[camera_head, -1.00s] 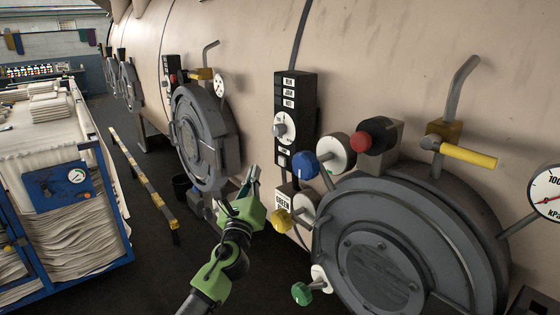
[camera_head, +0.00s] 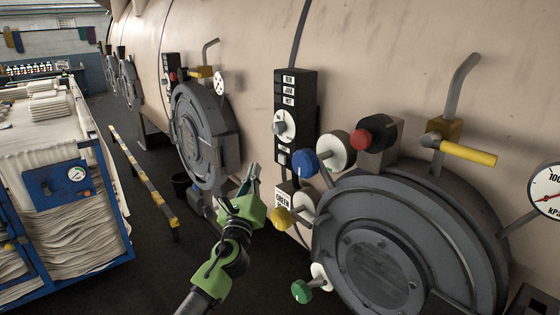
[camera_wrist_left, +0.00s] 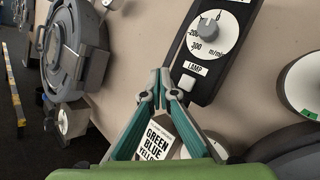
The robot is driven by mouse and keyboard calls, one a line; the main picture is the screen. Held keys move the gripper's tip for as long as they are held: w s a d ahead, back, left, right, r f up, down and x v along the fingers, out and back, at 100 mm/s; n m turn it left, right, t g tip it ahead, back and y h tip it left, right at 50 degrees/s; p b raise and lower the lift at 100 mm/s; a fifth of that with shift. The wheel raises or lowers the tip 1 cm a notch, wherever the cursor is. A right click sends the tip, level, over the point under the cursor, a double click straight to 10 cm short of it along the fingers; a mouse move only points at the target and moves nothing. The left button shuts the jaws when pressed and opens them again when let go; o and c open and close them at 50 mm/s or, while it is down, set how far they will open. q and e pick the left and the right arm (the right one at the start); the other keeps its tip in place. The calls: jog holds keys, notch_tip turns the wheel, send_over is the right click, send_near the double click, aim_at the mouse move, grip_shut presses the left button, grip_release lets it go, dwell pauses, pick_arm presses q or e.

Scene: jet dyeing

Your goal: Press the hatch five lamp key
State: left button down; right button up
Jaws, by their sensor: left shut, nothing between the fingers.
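A black control box (camera_head: 297,108) is fixed to the pale vessel wall, with labels, a white dial and a small lamp key (camera_head: 282,159) low on its face. In the left wrist view the box shows a grey dial knob (camera_wrist_left: 208,27) and a LAMP label (camera_wrist_left: 195,68); the lamp key (camera_wrist_left: 187,82) lies just below it, partly beside the fingertips. My left gripper (camera_head: 253,169) is shut and empty, left of and slightly below the box's lower end. Its closed fingertips (camera_wrist_left: 161,74) show left of the key; I cannot tell whether they touch anything. My right gripper is not in view.
A blue knob (camera_head: 305,163), yellow knob (camera_head: 282,220), red knob (camera_head: 373,134) and green knob (camera_head: 301,291) stick out around a round grey hatch (camera_head: 405,245). A GREEN/BLUE/YELLOW sign (camera_wrist_left: 157,140) sits below the box. A fabric cart (camera_head: 62,185) stands left.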

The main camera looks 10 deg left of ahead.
aim_at(282, 159)
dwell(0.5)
pick_arm(q)
jog(key=n+p, duration=0.1)
jog(key=n, duration=0.5)
jog(key=s+a+n+p, duration=0.1)
jog(key=n+p, duration=0.1)
jog(key=n, duration=0.4)
jog(key=s+a+n+g+p, duration=0.1)
jog(key=n, duration=0.6)
jog(key=shift+s, duration=0.15)
jog(key=w+d+b, duration=0.5)
jog(key=w, duration=0.2)
jog(key=shift+d, duration=0.2)
jog(key=shift+b, duration=0.35)
dwell(0.4)
